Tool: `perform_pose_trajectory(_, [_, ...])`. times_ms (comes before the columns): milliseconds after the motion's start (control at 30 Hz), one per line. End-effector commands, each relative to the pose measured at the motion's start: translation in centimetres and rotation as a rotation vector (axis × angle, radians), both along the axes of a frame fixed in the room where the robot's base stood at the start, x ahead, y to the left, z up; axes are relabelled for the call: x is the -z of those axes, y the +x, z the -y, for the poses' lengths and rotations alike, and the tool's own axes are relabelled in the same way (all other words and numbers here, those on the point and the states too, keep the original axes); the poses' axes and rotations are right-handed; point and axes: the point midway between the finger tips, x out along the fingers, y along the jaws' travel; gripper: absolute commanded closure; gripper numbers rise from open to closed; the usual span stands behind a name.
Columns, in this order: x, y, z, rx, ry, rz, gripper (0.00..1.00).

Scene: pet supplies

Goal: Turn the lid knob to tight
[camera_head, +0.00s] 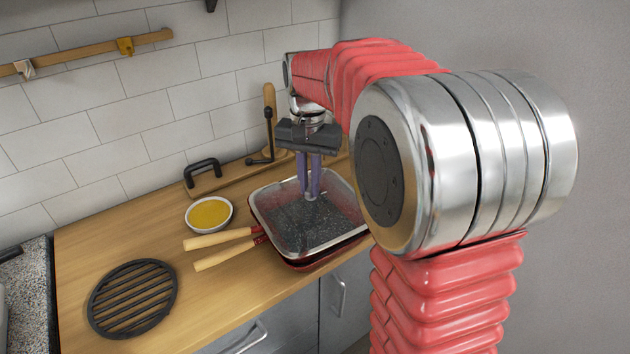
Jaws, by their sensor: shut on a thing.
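A square red pan (320,261) sits on the wooden worktop right of the middle. A clear glass lid (335,225) with a pale rim covers it. The small lid knob (311,198) is mostly hidden by my fingers. My gripper (309,194) points straight down over the middle of the lid, its two purple fingers shut on the knob. Two pale wooden handles (216,240) reach out to the left from the pan. How tight the knob is cannot be told from this view.
A white bowl of yellow contents (209,213) stands left of the pan. A round black grate (133,298) lies at the front left. A wooden board with a black handle (203,175) is against the tiled wall. Bare worktop (105,236) lies at the left.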

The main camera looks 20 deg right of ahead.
Motion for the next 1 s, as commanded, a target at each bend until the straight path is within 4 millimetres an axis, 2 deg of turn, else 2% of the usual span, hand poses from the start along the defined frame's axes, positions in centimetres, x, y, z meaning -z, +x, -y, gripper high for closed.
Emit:
perform_pose_trajectory(600, [-0.03, 0.26, -0.14, 0.569, -0.015, 0.0, 1.0])
perform_pose_trajectory(1000, [-0.04, 0.37, -0.14, 0.778, -0.02, 0.0, 1.0])
